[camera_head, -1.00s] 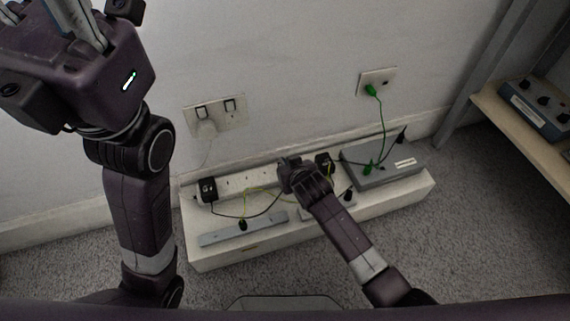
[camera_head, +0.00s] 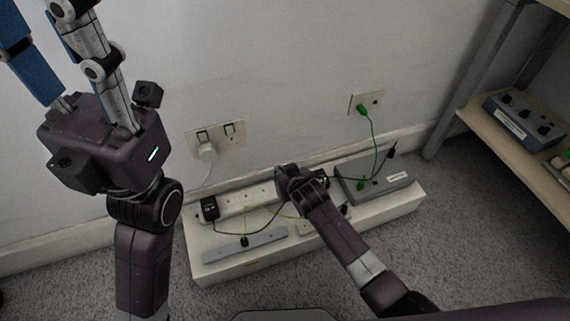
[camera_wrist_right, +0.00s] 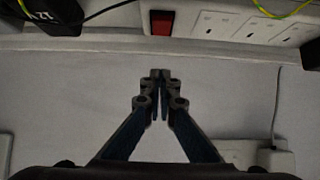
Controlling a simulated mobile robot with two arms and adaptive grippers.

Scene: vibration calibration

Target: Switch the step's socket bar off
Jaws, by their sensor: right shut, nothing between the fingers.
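The white socket bar (camera_head: 238,201) lies along the back of the low white step (camera_head: 225,266), near the wall. In the right wrist view the bar (camera_wrist_right: 220,22) runs along the top, with a red rocker switch (camera_wrist_right: 162,22) at its left part. Whether the rocker is on or off I cannot tell. My right gripper (camera_wrist_right: 160,78) is shut and empty, its tips just below the switch in that picture and seemingly apart from it. In the head view my right gripper (camera_head: 287,172) covers the bar's right end. My left gripper (camera_head: 65,30) is raised at upper left, its fingertips cut off.
A black plug adapter (camera_head: 209,208), a grey strip (camera_head: 243,246) and a grey box (camera_head: 375,181) sit on the step with loose cables. Wall sockets (camera_head: 229,134) and a green-plugged outlet (camera_head: 366,102) are above. A shelf (camera_head: 520,145) stands at right; carpet is clear in front.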

